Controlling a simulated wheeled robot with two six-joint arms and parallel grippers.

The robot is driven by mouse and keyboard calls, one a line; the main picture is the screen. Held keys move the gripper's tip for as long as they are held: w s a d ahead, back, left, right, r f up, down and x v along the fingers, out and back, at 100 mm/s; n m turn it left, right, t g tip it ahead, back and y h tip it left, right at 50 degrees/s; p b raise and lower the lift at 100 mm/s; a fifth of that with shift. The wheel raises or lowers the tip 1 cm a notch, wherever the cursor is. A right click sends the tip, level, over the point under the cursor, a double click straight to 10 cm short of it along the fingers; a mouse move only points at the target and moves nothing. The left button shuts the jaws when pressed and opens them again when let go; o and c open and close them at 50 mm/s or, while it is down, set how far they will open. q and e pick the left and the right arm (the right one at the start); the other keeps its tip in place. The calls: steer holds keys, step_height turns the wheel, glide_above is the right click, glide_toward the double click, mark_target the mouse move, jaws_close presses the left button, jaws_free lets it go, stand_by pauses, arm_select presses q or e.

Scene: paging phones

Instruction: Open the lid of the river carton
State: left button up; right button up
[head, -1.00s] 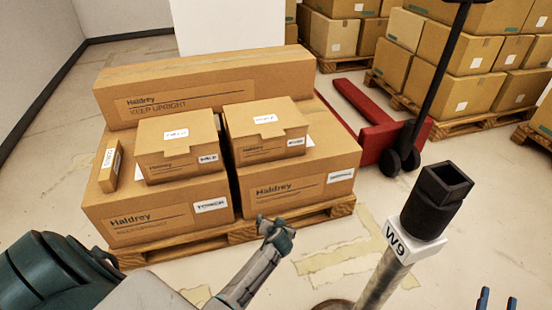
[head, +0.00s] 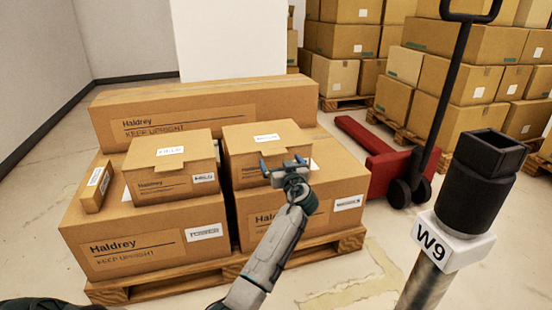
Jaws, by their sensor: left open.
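Two small lidded cartons stand side by side on larger boxes. The right small carton (head: 250,148) and the left small carton (head: 165,185) both look shut, each with a front flap and a white label on top. The front label words are too small to read surely, so I cannot tell which is the river carton. My left gripper (head: 283,164) is open and empty, its fingers in front of the right small carton's front face, below the lid flap. It hides part of that face and its label. I cannot tell whether it touches. My right gripper is out of view.
The large left box (head: 150,240) and large right box (head: 335,205) sit on a wooden pallet (head: 130,288), with a long box (head: 205,108) behind. A black-topped post marked W9 (head: 458,243) stands at front right. A red pallet jack (head: 380,165) is beyond.

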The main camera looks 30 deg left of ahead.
mark_target(276, 154)
arm_select(q)
steer(key=b+x, duration=0.1)
steer(key=x, duration=0.5)
steer(key=c, duration=1.3)
